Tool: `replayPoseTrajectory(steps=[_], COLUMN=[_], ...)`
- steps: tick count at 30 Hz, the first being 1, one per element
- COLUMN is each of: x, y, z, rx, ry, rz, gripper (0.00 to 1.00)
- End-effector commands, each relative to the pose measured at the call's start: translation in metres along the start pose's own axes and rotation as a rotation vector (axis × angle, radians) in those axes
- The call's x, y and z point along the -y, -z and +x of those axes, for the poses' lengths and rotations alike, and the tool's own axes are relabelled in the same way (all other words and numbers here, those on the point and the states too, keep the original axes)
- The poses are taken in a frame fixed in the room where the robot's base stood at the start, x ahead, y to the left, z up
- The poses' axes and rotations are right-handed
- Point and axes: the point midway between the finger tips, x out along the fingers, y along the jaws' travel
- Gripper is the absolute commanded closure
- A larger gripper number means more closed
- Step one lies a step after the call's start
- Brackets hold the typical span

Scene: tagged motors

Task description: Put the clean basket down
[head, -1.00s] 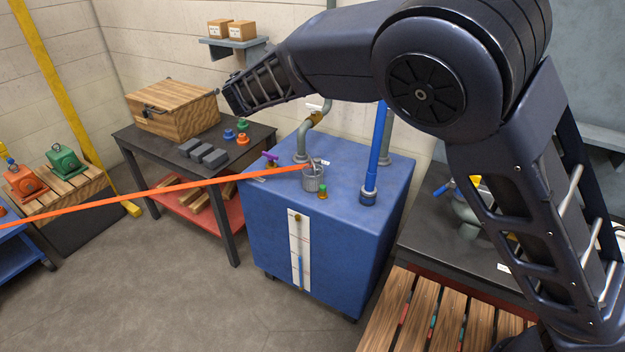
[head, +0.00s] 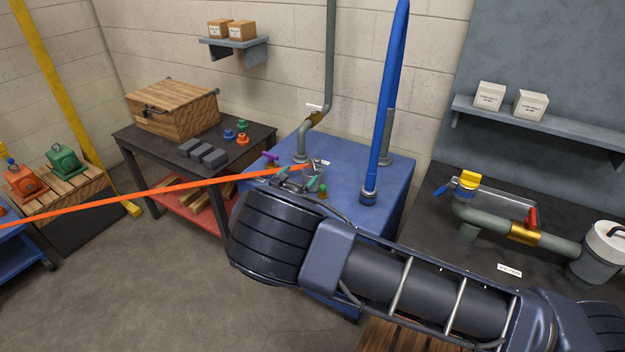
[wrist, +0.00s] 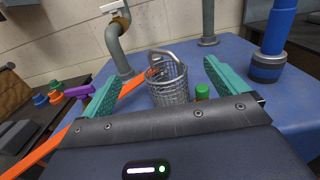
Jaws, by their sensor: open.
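A grey metal mesh basket (wrist: 170,86) with an arched handle stands upright on top of the blue tank (wrist: 225,55). In the head view the basket (head: 314,168) is partly hidden behind my gripper (head: 299,181). In the wrist view my gripper (wrist: 160,70) has its teal fingers wide apart, with the basket in line with the gap between them and slightly beyond. I see nothing held. I cannot tell whether a finger touches the basket.
An orange strap (head: 150,193) runs from the left to the basket. A green-capped fitting (wrist: 202,92), a purple-handled part (wrist: 80,91), a grey pipe (wrist: 116,50) and an upright blue pipe (head: 383,110) surround it. A dark bench (head: 265,138) stands left.

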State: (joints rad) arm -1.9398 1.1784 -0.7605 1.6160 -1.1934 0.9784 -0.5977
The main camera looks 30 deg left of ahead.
Motion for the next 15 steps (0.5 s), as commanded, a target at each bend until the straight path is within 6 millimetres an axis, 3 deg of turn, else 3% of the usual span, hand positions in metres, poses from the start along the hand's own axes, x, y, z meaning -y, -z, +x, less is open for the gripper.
replayPoseTrajectory(steps=[3,6,11,15], x=[0.0,0.0,0.0,0.0], y=[0.027,0.038,0.043,0.042], z=[0.0,0.0,0.006,0.022], rx=[0.0,0.0,0.0,0.001], ry=[-0.001,-0.001,0.001,0.001], rz=[-0.001,0.0,0.001,0.002], gripper=[0.03,0.03,0.03,0.03])
